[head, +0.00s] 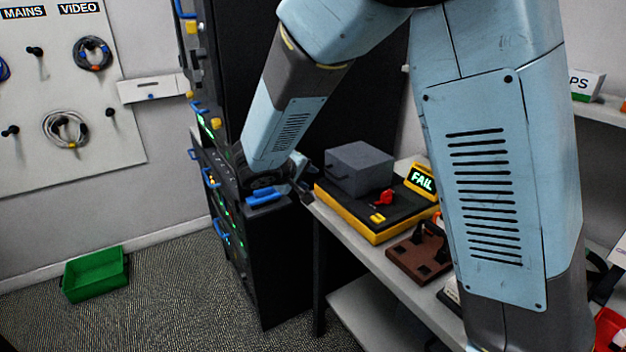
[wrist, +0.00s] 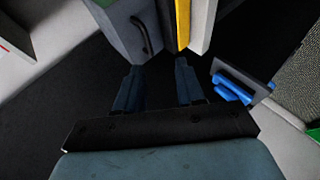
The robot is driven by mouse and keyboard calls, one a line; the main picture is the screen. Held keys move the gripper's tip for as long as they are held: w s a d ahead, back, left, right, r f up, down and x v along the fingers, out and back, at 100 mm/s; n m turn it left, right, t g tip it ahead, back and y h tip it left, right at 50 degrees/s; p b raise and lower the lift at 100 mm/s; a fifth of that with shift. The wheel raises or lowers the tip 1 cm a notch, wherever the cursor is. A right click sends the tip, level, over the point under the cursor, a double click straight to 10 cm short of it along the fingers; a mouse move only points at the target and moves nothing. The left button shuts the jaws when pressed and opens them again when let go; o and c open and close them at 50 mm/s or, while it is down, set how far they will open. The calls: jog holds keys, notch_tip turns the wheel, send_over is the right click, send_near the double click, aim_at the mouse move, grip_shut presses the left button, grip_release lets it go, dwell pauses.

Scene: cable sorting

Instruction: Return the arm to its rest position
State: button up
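My arm (head: 285,120) reaches down and left in the head view, in front of the dark equipment rack. My gripper (head: 303,188) is at its end, beside the rack and close to the left end of the bench; it is small and partly hidden there. In the wrist view my gripper (wrist: 158,78) has its two fingers standing apart with nothing seen between them. A grey box with a dark handle (wrist: 128,28) lies beyond the fingertips in that view.
The rack (head: 265,270) with blue handles stands left of the bench (head: 388,283). On the bench are a yellow-edged tester (head: 352,222), a grey box (head: 358,168), a FAIL display (head: 421,180) and a brown block (head: 415,258). A green bin (head: 95,274) sits on the floor. Cables hang on a wall board (head: 85,170).

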jog(key=shift+s+a+r, duration=0.15)
jog(key=shift+s+r, duration=0.1)
jog(key=shift+s, duration=0.05)
jog(key=s+d+r+m+g+y, duration=0.1)
jog(key=s+d+r+m+g, duration=0.25)
jog(key=d, duration=0.75)
jog(key=s+d+r+m+g, duration=0.2)
jog(key=s+d+r, duration=0.3)
jog(key=d, duration=0.6)
jog(key=s+d+r+m+y, duration=0.1)
jog(key=s+d+r+y, duration=0.1)
jog(key=s, duration=0.6)
jog(key=s+d+r+m+t+y, duration=0.1)
jog(key=s+d+r+m+y, duration=0.1)
jog(key=s, duration=0.7)
jog(key=shift+d+r, duration=0.65)
jog(key=shift+d, duration=0.5)
jog(key=shift+m, duration=0.25)
